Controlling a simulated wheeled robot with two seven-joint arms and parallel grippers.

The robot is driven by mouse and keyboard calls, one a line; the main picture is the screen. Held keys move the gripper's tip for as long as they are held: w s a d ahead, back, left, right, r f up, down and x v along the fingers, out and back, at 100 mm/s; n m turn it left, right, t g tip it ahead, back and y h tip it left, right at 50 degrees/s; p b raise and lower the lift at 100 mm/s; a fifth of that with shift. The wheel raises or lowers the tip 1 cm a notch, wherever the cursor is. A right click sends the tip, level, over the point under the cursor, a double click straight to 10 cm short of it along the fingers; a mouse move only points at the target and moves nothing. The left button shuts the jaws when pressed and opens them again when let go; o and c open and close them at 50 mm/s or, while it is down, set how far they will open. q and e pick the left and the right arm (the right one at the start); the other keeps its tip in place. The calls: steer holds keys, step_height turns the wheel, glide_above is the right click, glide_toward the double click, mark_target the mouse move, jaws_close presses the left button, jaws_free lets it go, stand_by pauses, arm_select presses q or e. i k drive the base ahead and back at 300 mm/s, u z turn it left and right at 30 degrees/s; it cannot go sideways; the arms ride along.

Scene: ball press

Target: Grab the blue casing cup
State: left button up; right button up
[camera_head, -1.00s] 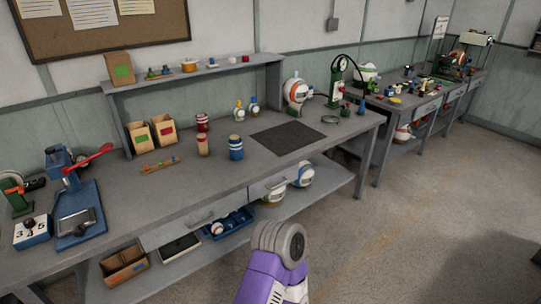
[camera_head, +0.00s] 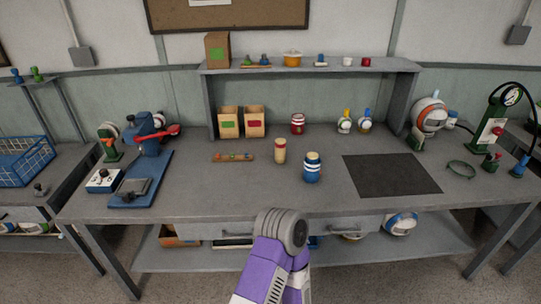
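A blue cup-shaped container with white bands (camera_head: 312,170) stands upright on the grey workbench (camera_head: 235,185), left of the dark mat. It is the likely blue casing cup. A red and white container (camera_head: 297,124) stands farther back. A purple arm part of mine with a grey round joint shows at the bottom middle, in front of the bench. Neither gripper's fingers show, and nothing touches the blue container.
A dark mat (camera_head: 391,175) lies right of the containers. Two cardboard boxes (camera_head: 229,123) stand behind on the left. A raised shelf (camera_head: 310,67) spans the back.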

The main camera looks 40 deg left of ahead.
mark_target(311, 172)
steer(key=u, duration=1)
steer(key=i, duration=0.8)
steer(key=u, duration=0.95)
